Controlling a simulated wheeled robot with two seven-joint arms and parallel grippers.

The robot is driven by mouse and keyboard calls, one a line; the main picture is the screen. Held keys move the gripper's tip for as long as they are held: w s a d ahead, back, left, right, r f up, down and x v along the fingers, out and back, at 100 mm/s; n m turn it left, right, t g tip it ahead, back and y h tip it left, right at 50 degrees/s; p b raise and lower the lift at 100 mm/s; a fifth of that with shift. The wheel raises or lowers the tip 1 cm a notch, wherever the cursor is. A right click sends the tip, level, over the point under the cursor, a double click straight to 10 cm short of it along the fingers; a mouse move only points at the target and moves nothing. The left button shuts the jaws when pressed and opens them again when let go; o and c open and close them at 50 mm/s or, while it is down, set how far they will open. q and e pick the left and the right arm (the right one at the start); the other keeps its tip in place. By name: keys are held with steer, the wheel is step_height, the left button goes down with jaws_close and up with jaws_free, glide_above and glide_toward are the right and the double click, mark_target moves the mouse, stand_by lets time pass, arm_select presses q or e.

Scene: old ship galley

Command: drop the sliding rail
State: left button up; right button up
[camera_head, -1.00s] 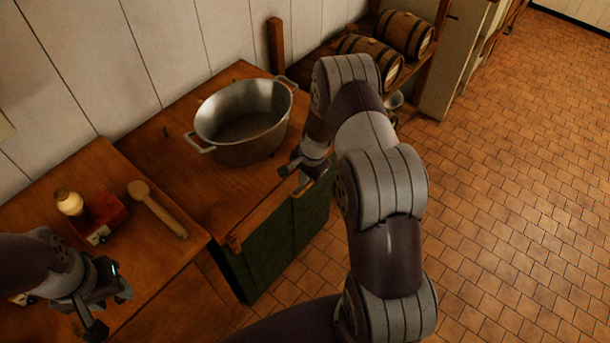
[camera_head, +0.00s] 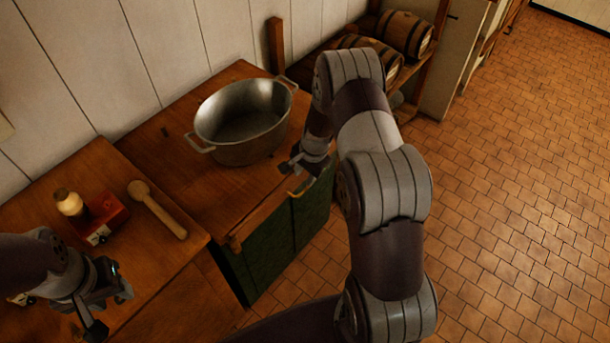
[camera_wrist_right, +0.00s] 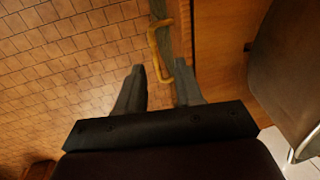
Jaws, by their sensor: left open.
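A wooden rail (camera_head: 266,217) runs along the front edge of the counter that carries the pot. I cannot tell for sure that it is the sliding rail. A yellow bent handle (camera_head: 297,192) shows at that front edge, and in the right wrist view it (camera_wrist_right: 154,48) lies just ahead of the fingertips, its lower end near the gap between them. My right gripper (camera_head: 292,167) is open at the counter's front edge; its fingers (camera_wrist_right: 160,78) are apart, with nothing clearly gripped. My left gripper (camera_head: 112,312) is open and empty over the left counter.
A large metal pot (camera_head: 243,150) stands on the counter behind my right gripper. A wooden spoon (camera_head: 158,210) and a red box (camera_head: 99,225) with a small jar (camera_head: 69,203) are on the left counter. Barrels (camera_head: 405,34) sit on a shelf behind. The tiled floor (camera_head: 510,190) is clear.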

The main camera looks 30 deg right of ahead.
step_height(320, 180, up, 11)
steer(key=s, duration=0.2)
steer(key=shift+d, duration=0.4)
steer(key=shift+f, duration=0.1)
steer(key=s+a+r+n, duration=0.3)
steer(key=s+a+n, duration=0.3)
steer(key=s, duration=0.2)
steer(key=s+a+r+n, duration=0.3)
steer(key=s+a+n, duration=0.3)
steer(key=s+n, duration=0.1)
steer(key=shift+s+r+n+g+h, duration=0.3)
steer(key=shift+s+r+h, duration=0.1)
steer(key=shift+s, duration=0.45)
